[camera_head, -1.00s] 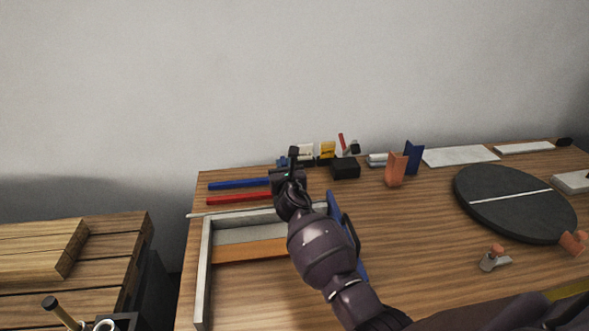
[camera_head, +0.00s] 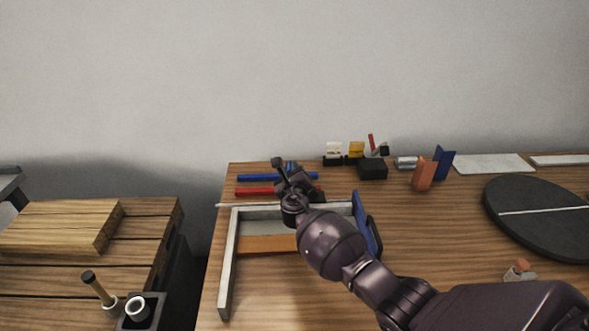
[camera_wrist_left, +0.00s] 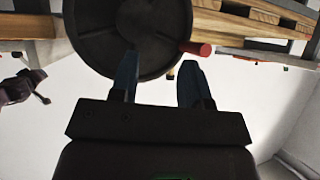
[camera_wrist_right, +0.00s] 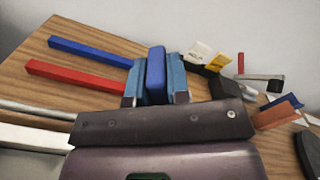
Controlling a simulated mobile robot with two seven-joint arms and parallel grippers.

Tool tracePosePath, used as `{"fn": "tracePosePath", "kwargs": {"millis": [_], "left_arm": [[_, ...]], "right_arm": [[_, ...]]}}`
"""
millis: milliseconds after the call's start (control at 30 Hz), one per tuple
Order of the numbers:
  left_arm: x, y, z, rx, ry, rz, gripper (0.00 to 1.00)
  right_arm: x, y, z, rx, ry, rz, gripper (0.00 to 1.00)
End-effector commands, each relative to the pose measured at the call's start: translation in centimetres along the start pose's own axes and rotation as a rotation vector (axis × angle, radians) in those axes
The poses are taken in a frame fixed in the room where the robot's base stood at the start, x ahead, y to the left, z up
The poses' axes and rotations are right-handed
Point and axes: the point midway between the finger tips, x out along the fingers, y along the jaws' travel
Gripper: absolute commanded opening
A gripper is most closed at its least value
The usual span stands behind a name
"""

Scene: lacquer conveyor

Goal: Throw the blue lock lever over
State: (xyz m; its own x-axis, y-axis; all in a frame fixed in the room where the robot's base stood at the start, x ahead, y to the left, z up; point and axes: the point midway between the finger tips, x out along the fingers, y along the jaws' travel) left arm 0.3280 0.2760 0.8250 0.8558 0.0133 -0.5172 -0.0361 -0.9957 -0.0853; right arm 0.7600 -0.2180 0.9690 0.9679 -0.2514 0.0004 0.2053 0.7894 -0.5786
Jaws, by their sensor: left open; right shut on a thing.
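A blue bar (camera_head: 256,177) lies at the back left of the wooden table, behind a parallel red bar (camera_head: 256,191). My right gripper (camera_head: 287,172) is over these bars in the head view. In the right wrist view a blue upright block (camera_wrist_right: 155,76), which looks like the lock lever's handle, stands between the fingers, and the gripper is shut on it. The blue bar (camera_wrist_right: 88,51) runs up to the left finger there; whether it joins the block is hidden. My left gripper (camera_wrist_left: 159,62) is open and empty in the left wrist view, outside the head view.
A grey-walled frame (camera_head: 228,262) with an orange strip stands in front of the bars. Yellow and white pieces and a black block (camera_head: 372,169) stand to the right. A black disc (camera_head: 540,230) lies farther right. A dark round thing (camera_wrist_left: 130,35) is close by my left fingers.

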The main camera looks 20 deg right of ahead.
Motion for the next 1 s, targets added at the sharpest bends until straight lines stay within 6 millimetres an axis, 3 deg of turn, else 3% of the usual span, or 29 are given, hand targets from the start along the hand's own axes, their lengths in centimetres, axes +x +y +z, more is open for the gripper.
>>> {"fn": "tracePosePath", "kwargs": {"millis": [367, 400, 567, 867, 1000], "left_arm": [[-0.1, 0.0, 0.4, -0.001, -0.008, -0.001, 0.43], [-0.1, 0.0, 0.4, -0.001, -0.008, -0.001, 0.43], [-0.1, 0.0, 0.4, -0.001, -0.008, -0.001, 0.43], [-0.1, 0.0, 0.3, -0.001, -0.007, -0.001, 0.43], [-0.3, -0.1, -0.2, -0.001, -0.004, -0.001, 0.43]], "right_arm": [[0.0, 0.0, -0.1, -0.016, 0.000, -0.001, 0.00], [0.0, 0.0, -0.1, -0.016, 0.000, -0.001, 0.20], [0.0, 0.1, -0.1, -0.013, 0.000, 0.000, 0.43], [-0.2, 0.1, 0.0, -0.010, 0.000, 0.000, 0.43], [-1.1, 0.0, 0.1, -0.010, -0.001, 0.000, 0.43]]}}
